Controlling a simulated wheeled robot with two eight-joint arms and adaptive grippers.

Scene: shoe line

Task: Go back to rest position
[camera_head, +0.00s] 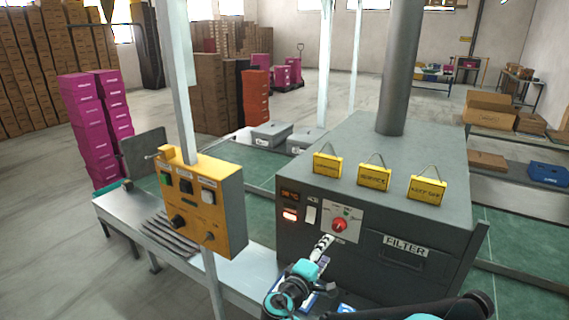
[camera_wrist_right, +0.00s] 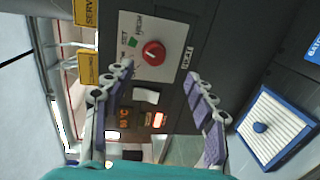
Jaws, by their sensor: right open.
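My right gripper (camera_head: 322,248) is in front of the dark grey machine (camera_head: 420,222), just below and left of its red knob (camera_head: 339,225). In the right wrist view the same gripper (camera_wrist_right: 159,76) is open, with nothing between its fingers. The red knob (camera_wrist_right: 153,53) on its white plate lies beyond the fingertips and looks apart from them. My right arm comes in along the bottom of the head view. My left gripper is not in view.
A yellow control box (camera_head: 205,205) on a post stands left of the machine. Yellow signs (camera_head: 374,175) hang on the machine's upper front. A blue-framed filter (camera_wrist_right: 272,128) shows in the wrist view. Magenta boxes (camera_head: 90,125) stand at the left, with open floor beside them.

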